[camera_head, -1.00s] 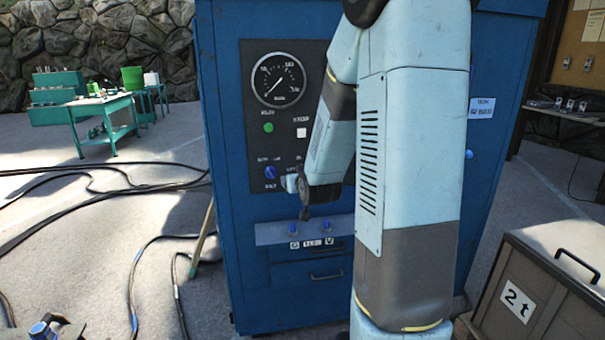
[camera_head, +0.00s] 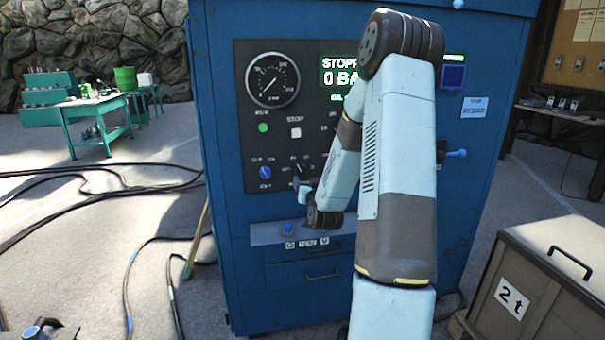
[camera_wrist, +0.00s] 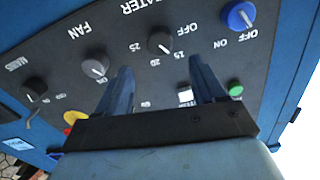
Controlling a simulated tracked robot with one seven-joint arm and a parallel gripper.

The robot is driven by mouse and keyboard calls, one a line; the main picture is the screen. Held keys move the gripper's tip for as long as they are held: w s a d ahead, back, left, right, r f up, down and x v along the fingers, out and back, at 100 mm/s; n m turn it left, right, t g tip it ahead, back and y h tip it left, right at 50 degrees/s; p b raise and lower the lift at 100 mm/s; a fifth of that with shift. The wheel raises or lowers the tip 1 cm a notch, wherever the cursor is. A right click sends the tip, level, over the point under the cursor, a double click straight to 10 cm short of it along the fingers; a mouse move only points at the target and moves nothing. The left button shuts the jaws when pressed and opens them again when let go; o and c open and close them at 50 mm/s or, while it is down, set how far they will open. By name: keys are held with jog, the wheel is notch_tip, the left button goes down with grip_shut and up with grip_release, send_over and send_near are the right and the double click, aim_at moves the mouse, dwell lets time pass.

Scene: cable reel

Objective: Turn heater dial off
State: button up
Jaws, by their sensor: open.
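The heater dial (camera_wrist: 159,42) is a small dark round knob on the black panel, under the word HEATER, which reads upside down in the wrist view. OFF and the numbers 15, 20 and 25 surround it. Its pale mark seems to point near 15. My gripper (camera_wrist: 158,65) is open and empty, its two dark blue fingers spread towards the panel, on either side of the dial in the picture. Whether they touch the panel I cannot tell. In the head view the dial (camera_head: 298,168) appears beside my wrist, and my fingers are mostly hidden.
A blue ON/OFF knob (camera_wrist: 238,15) and a fan dial (camera_wrist: 95,68) flank the heater dial. A green button (camera_wrist: 236,89) and white stop button (camera_head: 296,133) are close. A ledge (camera_head: 262,234) sticks out below. A crate (camera_head: 550,285) stands at right.

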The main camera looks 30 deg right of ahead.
aim_at(302, 172)
jog(key=x, duration=0.9)
jog(key=shift+w+d, duration=0.1)
jog(key=shift+w, duration=0.25)
jog(key=c, duration=1)
